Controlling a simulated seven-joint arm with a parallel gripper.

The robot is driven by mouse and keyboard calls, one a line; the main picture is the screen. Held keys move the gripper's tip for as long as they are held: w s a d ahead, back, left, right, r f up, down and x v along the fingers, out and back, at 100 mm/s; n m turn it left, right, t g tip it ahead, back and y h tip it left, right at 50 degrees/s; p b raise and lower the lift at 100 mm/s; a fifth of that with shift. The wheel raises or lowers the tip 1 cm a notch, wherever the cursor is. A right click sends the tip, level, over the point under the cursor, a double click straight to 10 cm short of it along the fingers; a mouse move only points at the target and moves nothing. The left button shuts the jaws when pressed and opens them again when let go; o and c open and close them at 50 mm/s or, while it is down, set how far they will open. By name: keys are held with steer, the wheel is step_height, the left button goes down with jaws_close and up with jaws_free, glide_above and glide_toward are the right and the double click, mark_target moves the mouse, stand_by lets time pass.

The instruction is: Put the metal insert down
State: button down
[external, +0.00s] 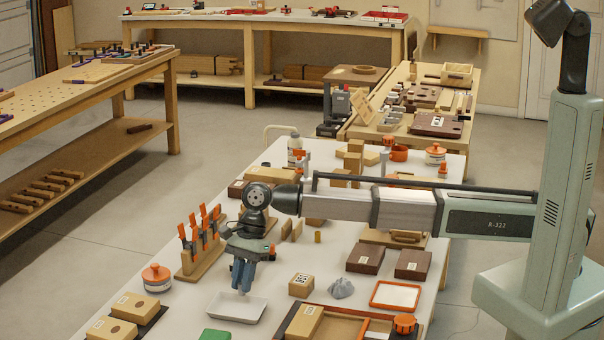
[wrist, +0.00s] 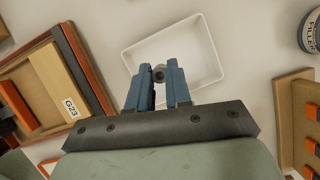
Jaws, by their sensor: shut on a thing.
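My gripper (external: 243,276) points down over a shallow white tray (external: 237,307) on the white bench. In the wrist view my gripper's blue fingers (wrist: 160,84) are shut on the metal insert (wrist: 159,73), a small grey round piece with a dark hole. The white tray (wrist: 208,51) lies behind and below the insert in that view, so the insert is over the tray. The gap between the insert and the tray floor is hard to judge. The insert is not distinguishable in the external view. The tray looks empty.
A rack of orange-handled tools (external: 198,245) stands left of my gripper. An orange-lidded jar (external: 157,278) is left of the tray. A green block (external: 215,335) lies in front, a wooden box (external: 301,285) to the right.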

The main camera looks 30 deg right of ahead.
mark_target(241, 314)
steer(key=shift+f, duration=2.5)
steer(key=shift+f, duration=0.15)
steer(key=c, duration=1.1)
jaws_free()
steer(key=shift+o, duration=0.2)
steer(key=v, duration=1.2)
steer(key=shift+o, duration=0.3)
